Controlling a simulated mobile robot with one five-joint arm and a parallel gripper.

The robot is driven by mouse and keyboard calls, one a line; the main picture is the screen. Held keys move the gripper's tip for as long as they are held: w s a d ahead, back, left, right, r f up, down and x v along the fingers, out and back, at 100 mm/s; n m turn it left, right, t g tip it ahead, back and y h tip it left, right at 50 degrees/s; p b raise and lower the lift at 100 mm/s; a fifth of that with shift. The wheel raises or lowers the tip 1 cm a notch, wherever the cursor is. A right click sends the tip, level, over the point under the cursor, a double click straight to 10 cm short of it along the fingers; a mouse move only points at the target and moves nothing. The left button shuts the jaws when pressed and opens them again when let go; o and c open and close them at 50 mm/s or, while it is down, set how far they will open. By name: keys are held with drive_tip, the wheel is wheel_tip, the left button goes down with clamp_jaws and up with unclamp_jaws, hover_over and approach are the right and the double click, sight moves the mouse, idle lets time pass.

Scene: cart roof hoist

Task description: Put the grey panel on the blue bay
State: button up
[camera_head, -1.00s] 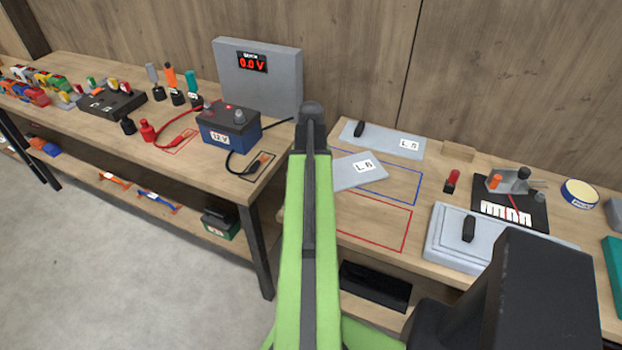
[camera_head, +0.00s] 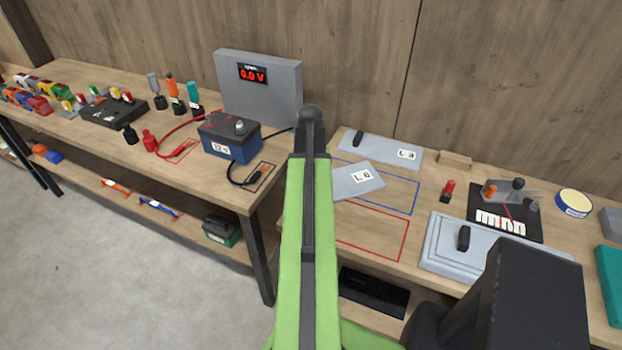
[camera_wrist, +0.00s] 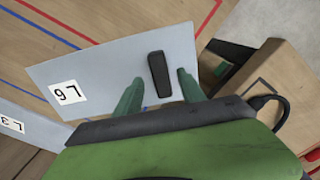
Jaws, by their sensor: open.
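A light grey panel labelled L6 (camera_head: 345,186) lies askew on the right-hand bench. It overlaps the left part of the blue-outlined bay (camera_head: 414,197). The arm hides its left end in the head view. In the wrist view the panel (camera_wrist: 110,68) shows its black handle (camera_wrist: 158,73). My gripper (camera_wrist: 160,78) is open, with one green finger on each side of the handle. I cannot tell whether the fingers touch the panel. The head view hides the gripper behind my green arm. A second grey panel, labelled L3 (camera_head: 380,146), lies behind the blue bay.
A red-outlined bay (camera_head: 372,232) lies in front of the blue one, bare where visible. Stacked pale panels with a black handle (camera_head: 445,240) lie to its right. A 12 V battery (camera_head: 228,137) and a grey meter box (camera_head: 285,90) stand on the left bench.

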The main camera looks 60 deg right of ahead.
wheel_tip(320, 180, up, 9)
drive_tip(key=p, duration=0.7)
drive_tip(key=shift+f, duration=0.15)
drive_tip(key=w+a+n, duration=0.4)
drive_tip(key=w+a, duration=1.6)
drive_tip(key=a, duration=0.4)
drive_tip(key=w+a+n, duration=0.2)
drive_tip(key=a, duration=1.3)
drive_tip(key=w+a+n, duration=0.2)
drive_tip(key=a, duration=1.3)
drive_tip(key=shift+w+a, duration=0.25)
drive_tip(key=shift+a, duration=0.1)
drive_tip(key=shift+f, duration=0.1)
